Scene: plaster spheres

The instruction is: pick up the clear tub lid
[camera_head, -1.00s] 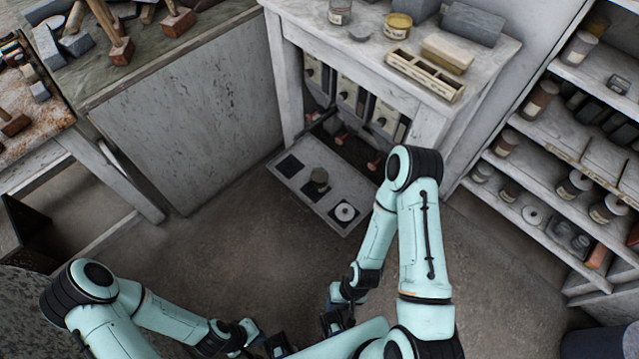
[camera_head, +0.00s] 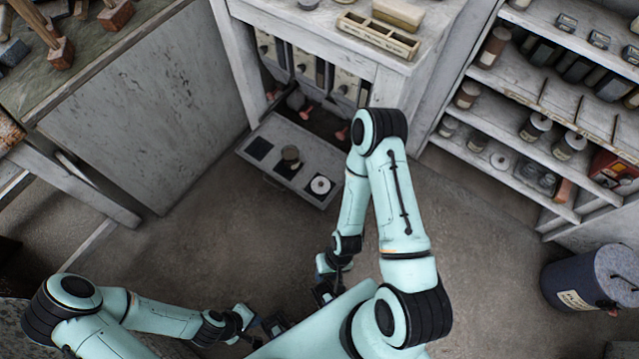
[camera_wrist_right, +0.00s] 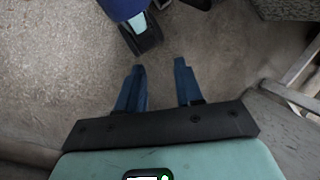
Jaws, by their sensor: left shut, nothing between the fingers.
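I cannot clearly make out the clear tub lid. A small grey disc (camera_head: 308,4) at the top edge of the head view, on the bench top, may be it, but it is cut off. My left gripper (camera_head: 275,326) is low in the head view, shut and empty; part of it shows at the top of the right wrist view (camera_wrist_right: 142,32). My right gripper (camera_head: 323,292) is just to its right, and the right wrist view shows its two blue fingers (camera_wrist_right: 160,64) apart with only floor between them. Both are well away from the bench.
The white bench (camera_head: 420,70) carries a compartment box (camera_head: 378,37). A low pull-out board (camera_head: 262,177) under it holds a small pot (camera_head: 290,154) and a white ring (camera_head: 320,184). Shelves (camera_head: 500,135) and a dark drum (camera_head: 592,278) stand right. Floor (camera_head: 200,250) between is clear.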

